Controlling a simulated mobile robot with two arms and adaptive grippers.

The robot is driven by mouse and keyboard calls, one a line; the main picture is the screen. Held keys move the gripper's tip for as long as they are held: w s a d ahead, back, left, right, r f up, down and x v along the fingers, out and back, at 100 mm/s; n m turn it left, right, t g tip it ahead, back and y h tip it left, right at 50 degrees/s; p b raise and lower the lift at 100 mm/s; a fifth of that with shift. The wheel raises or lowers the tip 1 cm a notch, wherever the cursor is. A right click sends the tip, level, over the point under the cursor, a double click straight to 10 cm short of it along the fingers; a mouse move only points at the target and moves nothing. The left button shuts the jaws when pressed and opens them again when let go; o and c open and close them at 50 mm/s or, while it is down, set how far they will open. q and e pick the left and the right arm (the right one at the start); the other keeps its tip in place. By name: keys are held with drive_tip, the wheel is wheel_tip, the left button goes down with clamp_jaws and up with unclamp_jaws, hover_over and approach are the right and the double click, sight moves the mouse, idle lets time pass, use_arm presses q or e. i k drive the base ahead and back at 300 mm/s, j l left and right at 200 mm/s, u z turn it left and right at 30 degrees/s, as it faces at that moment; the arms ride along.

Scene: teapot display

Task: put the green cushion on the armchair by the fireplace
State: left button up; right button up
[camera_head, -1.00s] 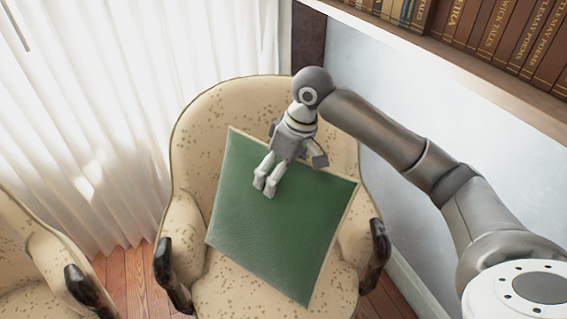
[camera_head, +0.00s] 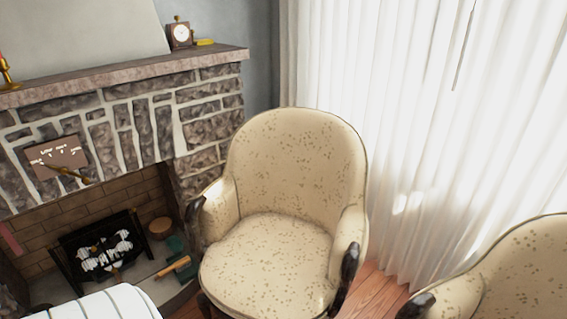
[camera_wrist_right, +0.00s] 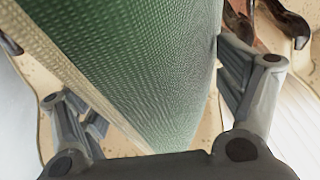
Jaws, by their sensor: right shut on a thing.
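In the head view, an empty cream armchair (camera_head: 275,260) with a speckled pattern and dark arm ends stands beside the stone fireplace (camera_head: 130,130). The green cushion (camera_wrist_right: 150,70) shows only in the right wrist view, close to the camera with its pale edge (camera_wrist_right: 55,55) to the left. My right gripper (camera_wrist_right: 160,105) is shut on the cushion, with a finger on each side of it. Speckled cream upholstery shows behind the cushion there. Neither gripper is in the head view.
A second cream armchair (camera_head: 500,280) stands at the lower right. White curtains (camera_head: 400,130) hang behind the chairs. A clock (camera_head: 180,33) stands on the mantel (camera_head: 120,72). A striped white surface (camera_head: 105,305) is at the lower left. Wooden floor (camera_head: 380,290) shows between the chairs.

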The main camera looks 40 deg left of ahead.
sight(268, 252)
drive_tip(key=k+j+u, duration=0.1)
drive_tip(key=k+u, duration=0.4)
drive_tip(key=u, duration=1.25)
drive_tip(key=i+l+u, duration=0.5)
drive_tip(key=i+l, duration=0.15)
drive_tip(key=l, duration=0.15)
drive_tip(key=i+l, duration=0.15)
drive_tip(key=i, duration=0.25)
drive_tip(key=i+l, duration=0.15)
drive_tip(key=i, duration=0.25)
